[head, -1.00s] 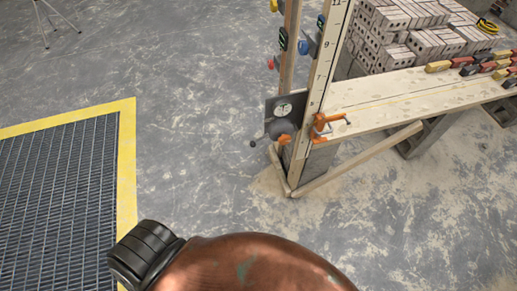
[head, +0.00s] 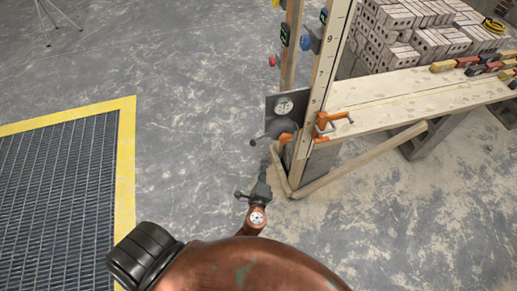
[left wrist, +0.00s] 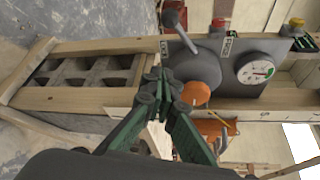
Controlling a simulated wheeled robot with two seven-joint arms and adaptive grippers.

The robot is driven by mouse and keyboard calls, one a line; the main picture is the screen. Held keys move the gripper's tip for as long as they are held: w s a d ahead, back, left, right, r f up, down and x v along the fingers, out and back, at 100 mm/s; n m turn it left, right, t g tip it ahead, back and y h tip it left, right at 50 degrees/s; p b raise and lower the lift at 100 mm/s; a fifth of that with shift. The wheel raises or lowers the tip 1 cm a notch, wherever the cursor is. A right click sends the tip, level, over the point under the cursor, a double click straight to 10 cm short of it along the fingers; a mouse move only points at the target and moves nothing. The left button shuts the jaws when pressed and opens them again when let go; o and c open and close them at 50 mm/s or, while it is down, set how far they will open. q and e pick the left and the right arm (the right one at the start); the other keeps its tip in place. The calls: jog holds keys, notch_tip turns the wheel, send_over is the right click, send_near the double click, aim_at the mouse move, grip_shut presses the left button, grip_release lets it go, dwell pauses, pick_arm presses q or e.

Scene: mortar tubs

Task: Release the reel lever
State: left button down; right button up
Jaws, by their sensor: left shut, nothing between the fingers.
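The reel (head: 281,127) is a grey drum on a dark plate at the foot of the wooden post. Its lever (head: 256,141), a grey rod with a round knob, points left; in the left wrist view the lever (left wrist: 181,32) points up. My left gripper (head: 258,186) is below the lever, apart from it. In the left wrist view the green-fingered left gripper (left wrist: 160,92) is shut and empty, its tips in front of the frame beside the reel (left wrist: 196,68). An orange disc (left wrist: 196,93) sits on the reel. My right gripper is out of view.
A dial gauge (head: 284,106) is on the plate. An orange clamp (head: 325,125) grips the post at the plank (head: 400,94). A slanting timber brace (head: 362,158) runs low at right. Floor left of the post is clear up to the yellow-edged grating (head: 60,190).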

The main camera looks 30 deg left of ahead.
aim_at(260, 138)
pick_arm(q)
jog(key=x, duration=1)
jog(key=shift+s+a+r+p, duration=0.2)
jog(key=shift+s+a+r, duration=0.1)
jog(key=shift+s+a, duration=0.35)
jog(key=shift+s+a+r+p, duration=0.2)
jog(key=shift+s+a+r, duration=0.15)
jog(key=shift+s+a, duration=0.3)
